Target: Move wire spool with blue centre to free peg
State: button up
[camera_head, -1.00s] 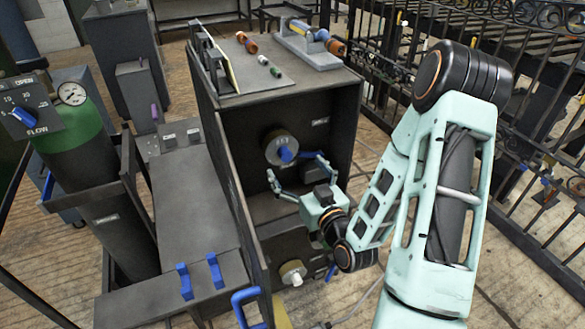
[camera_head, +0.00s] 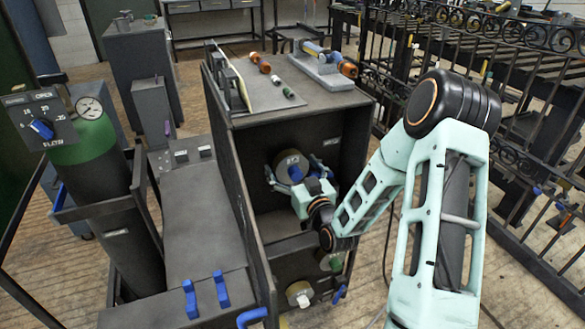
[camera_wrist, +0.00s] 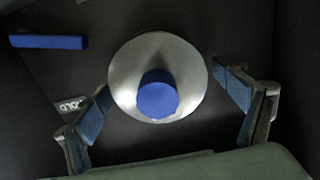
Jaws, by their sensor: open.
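The wire spool with the blue centre (camera_head: 289,158) is against the back of the upper bay of a dark cabinet. In the wrist view the spool (camera_wrist: 186,66) is a pale disc, face on, with the blue centre sticking out towards me. My gripper (camera_head: 291,168) is open in front of the spool. In the wrist view its fingers (camera_wrist: 162,84) stand left and right of the disc. Whether either finger touches the rim I cannot tell. A blue bar (camera_wrist: 48,41) projects at upper left in the wrist view; whether it is the free peg I cannot tell.
The dark cabinet (camera_head: 300,118) has side walls close around my gripper. A second spool with a pale centre (camera_head: 299,293) is in the lower bay. Small coloured parts (camera_head: 265,66) lie on top. A gas cylinder (camera_head: 95,190) stands left, a railing (camera_head: 525,190) right.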

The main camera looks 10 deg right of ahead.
aim_at(298, 174)
jog(key=shift+c, duration=0.6)
jog(key=c, duration=2)
jog(key=o, duration=1.3)
jog(key=c, duration=0.7)
jog(key=shift+r, duration=0.2)
jog(key=shift+c, duration=1.1)
jog(key=shift+f, duration=0.1)
jog(key=shift+s+d, duration=0.1)
jog(key=shift+s, duration=0.15)
jog(key=shift+s+d+b, duration=0.25)
jog(key=shift+s+b, duration=0.05)
jog(key=shift+s, duration=0.95)
jog(key=shift+s+d+b, duration=0.25)
jog(key=shift+s+b, duration=0.1)
jog(key=shift+s, duration=0.85)
jog(key=shift+s+d+b, duration=0.25)
jog(key=shift+s+b, duration=0.05)
jog(key=shift+s, duration=0.95)
